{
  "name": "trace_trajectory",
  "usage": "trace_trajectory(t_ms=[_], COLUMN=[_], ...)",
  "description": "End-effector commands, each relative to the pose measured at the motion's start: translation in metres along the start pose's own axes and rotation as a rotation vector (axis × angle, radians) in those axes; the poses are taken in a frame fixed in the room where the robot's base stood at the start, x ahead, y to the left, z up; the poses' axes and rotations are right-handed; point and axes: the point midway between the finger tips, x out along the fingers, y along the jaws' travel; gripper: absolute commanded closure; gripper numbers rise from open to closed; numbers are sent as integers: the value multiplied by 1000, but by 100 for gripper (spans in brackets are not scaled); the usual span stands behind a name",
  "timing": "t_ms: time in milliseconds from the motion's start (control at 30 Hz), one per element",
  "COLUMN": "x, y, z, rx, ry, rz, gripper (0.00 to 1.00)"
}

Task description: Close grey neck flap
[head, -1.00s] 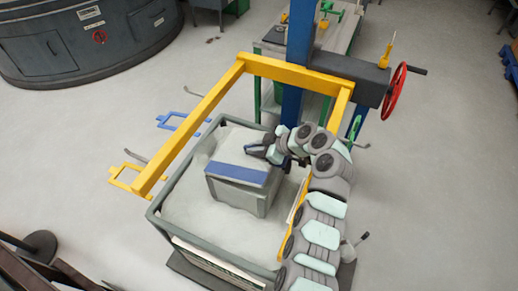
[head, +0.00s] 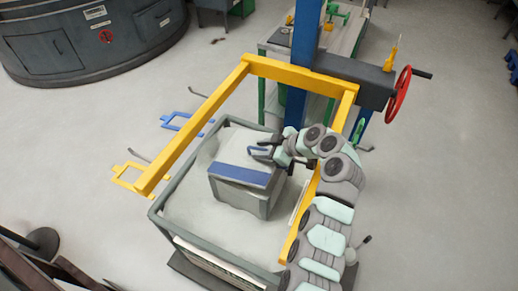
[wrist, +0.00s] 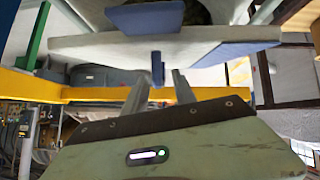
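A grey box (head: 240,199) with a blue band (head: 241,174) stands inside the grey-framed bin. A pale grey panel (head: 236,148) extends behind the band; I take it to be the neck flap, though its exact angle is unclear. In the wrist view, a pale panel (wrist: 205,50) with blue parts crosses the top, and a narrow blue tab (wrist: 158,68) hangs from it. My gripper (head: 262,150) is at the right side of the panel. In the wrist view its two fingers (wrist: 157,82) are apart with the tab between or just beyond them; contact is not clear.
The grey bin frame (head: 178,190) surrounds the box. A yellow frame (head: 205,115) rises over it, attached to a blue column (head: 303,70). A red handwheel (head: 398,94) is at the right. Open floor lies to the left and right.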

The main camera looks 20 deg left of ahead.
Motion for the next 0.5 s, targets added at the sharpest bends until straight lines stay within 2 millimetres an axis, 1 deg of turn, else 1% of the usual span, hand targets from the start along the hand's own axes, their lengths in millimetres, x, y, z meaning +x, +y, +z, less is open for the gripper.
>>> trace_trajectory(t_ms=[100,300,400,500], x=[-24,-65,-80,-90], y=[2,2,1,1], z=[1,1,1,1], rx=[-2,-1,-1,-1], ry=[-1,-2,-1,-1], rz=[9,8,5,5], gripper=[68,68,68,68])
